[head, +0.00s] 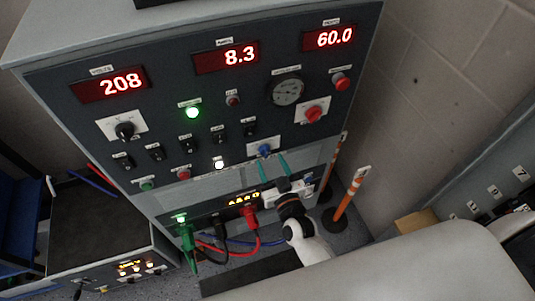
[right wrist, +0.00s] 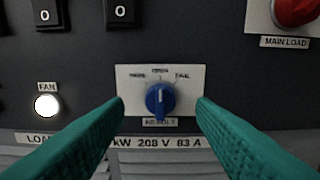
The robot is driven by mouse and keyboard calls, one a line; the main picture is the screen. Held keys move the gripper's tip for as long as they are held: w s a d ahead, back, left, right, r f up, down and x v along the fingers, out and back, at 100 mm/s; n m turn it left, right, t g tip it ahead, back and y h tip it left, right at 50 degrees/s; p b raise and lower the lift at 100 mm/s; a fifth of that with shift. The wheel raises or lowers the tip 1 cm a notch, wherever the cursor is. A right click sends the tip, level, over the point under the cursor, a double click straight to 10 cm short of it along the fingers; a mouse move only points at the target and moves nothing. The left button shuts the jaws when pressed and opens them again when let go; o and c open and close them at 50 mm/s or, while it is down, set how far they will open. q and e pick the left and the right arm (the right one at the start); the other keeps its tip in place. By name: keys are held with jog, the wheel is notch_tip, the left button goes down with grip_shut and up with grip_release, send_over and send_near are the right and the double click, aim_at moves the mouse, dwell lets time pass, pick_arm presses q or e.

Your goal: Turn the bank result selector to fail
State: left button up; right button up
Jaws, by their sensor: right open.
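The bank result selector is a blue knob (right wrist: 160,99) on a white plate (right wrist: 185,76), on the lower part of the dark panel. In the right wrist view its pale pointer mark stands about upright, toward the middle label; the right label reads FAIL. The knob also shows in the head view (head: 264,150). My right gripper (head: 270,161) is open, with its teal fingers pointing at the panel. In the right wrist view the fingertips lie left and right of the knob, with gaps on both sides. I cannot tell their exact depth. My left gripper is out of view.
A red main load knob (head: 314,114) sits above and right of the selector. A lit white fan lamp (head: 219,164) is to its left. Black, red and green plugs and cables hang below. Orange-and-white posts (head: 350,192) stand right of the cabinet.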

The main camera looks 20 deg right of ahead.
aim_at(267, 154)
jog(key=shift+w, duration=1.9)
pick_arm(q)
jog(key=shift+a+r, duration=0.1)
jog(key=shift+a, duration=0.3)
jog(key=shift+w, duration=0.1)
pick_arm(e)
jog(key=c, duration=1)
jog(key=shift+o, duration=0.2)
jog(key=m, duration=0.4)
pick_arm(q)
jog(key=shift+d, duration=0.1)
pick_arm(e)
jog(key=shift+f+m, duration=0.1)
jog(key=shift+m, duration=2.3)
